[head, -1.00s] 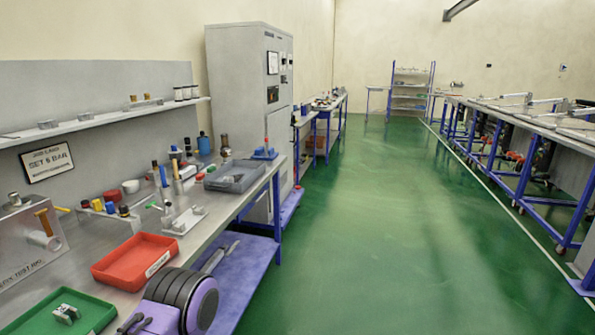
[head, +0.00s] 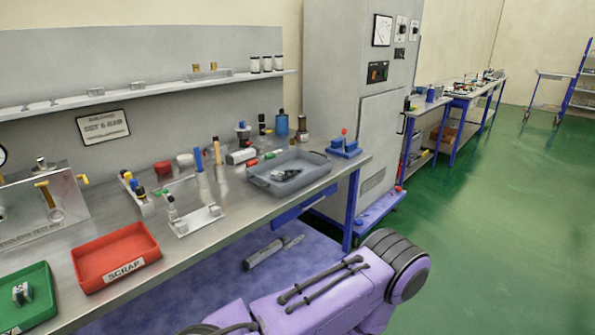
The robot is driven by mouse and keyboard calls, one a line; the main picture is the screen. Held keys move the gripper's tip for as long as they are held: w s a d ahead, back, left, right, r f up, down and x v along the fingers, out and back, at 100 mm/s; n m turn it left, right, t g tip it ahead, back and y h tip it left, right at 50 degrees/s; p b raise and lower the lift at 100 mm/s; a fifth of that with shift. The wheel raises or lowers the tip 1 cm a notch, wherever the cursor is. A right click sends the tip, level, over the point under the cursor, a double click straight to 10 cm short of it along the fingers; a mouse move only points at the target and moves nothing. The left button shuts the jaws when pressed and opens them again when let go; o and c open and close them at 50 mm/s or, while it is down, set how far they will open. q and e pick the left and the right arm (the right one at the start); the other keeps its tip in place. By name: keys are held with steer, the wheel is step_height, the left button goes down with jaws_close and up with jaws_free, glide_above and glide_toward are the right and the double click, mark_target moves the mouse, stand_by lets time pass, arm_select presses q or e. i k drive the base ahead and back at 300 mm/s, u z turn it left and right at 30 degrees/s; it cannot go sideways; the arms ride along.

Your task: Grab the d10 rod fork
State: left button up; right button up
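No part is readable as marked d10. A small metal part with a slot (head: 22,292), fork-like in shape, lies in the green tray (head: 42,310) at the lower left of the head view. Another small dark and light part (head: 286,174) lies in the grey tray (head: 262,187) towards the bench's right end; I cannot tell what it is. A purple arm of mine crosses the bottom of the view. Neither gripper shows.
The red SCRAP tray (head: 92,248) stands on the bench beside the green one. A metal fixture plate (head: 196,221) and several bottles and tools stand behind. A test panel (head: 35,208) is at left. A tall grey cabinet (head: 350,60) stands past the bench. Green floor is clear at right.

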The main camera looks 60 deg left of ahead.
mark_target(275, 175)
steer(key=u, duration=0.35)
steer(key=i, duration=0.95)
steer(key=u, duration=0.7)
